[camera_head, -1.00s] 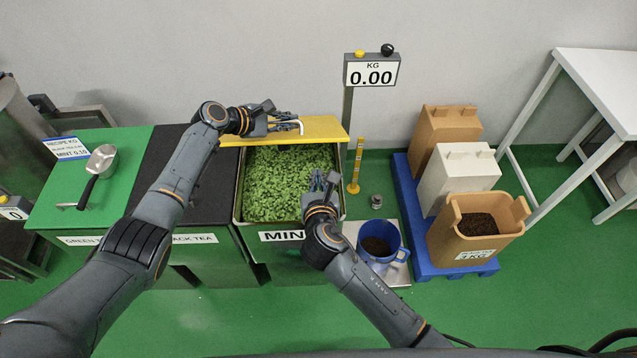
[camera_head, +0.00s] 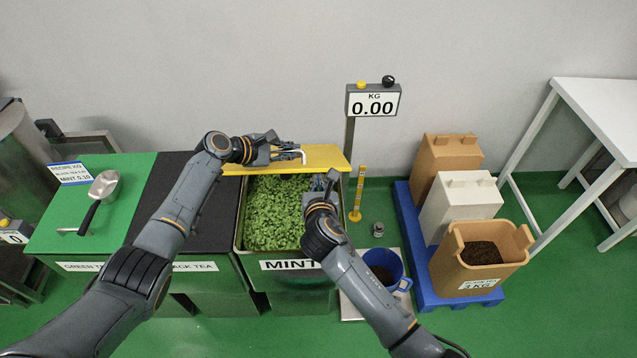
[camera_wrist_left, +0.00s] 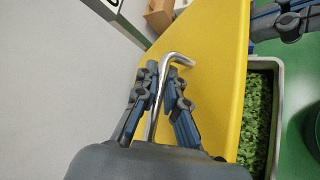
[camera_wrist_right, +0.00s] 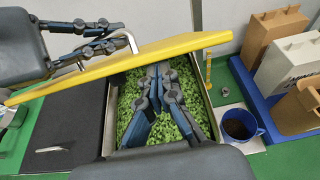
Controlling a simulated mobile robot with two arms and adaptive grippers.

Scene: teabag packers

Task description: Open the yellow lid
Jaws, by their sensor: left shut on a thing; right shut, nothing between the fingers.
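The yellow lid (camera_head: 325,156) is raised at the back of the mint bin (camera_head: 239,243), and green mint leaves (camera_head: 270,218) show below it. A bent metal handle (camera_wrist_left: 158,95) sticks up from the lid. My left gripper (camera_head: 290,151) is shut on this handle, with its fingers on both sides of it in the left wrist view. My right gripper (camera_head: 328,180) is shut and empty over the right part of the bin, close to the lid's front edge. In the right wrist view the right fingertips (camera_wrist_right: 160,72) are just below the lid's edge. I cannot tell if they touch it.
A black lid (camera_head: 215,215) and a green lid (camera_head: 130,190) with a metal scoop (camera_head: 103,186) are to the left. A blue bucket (camera_head: 398,262) stands right of the bin. Paper bags sit on a blue pallet (camera_head: 425,290). A scale display (camera_head: 373,101) stands behind.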

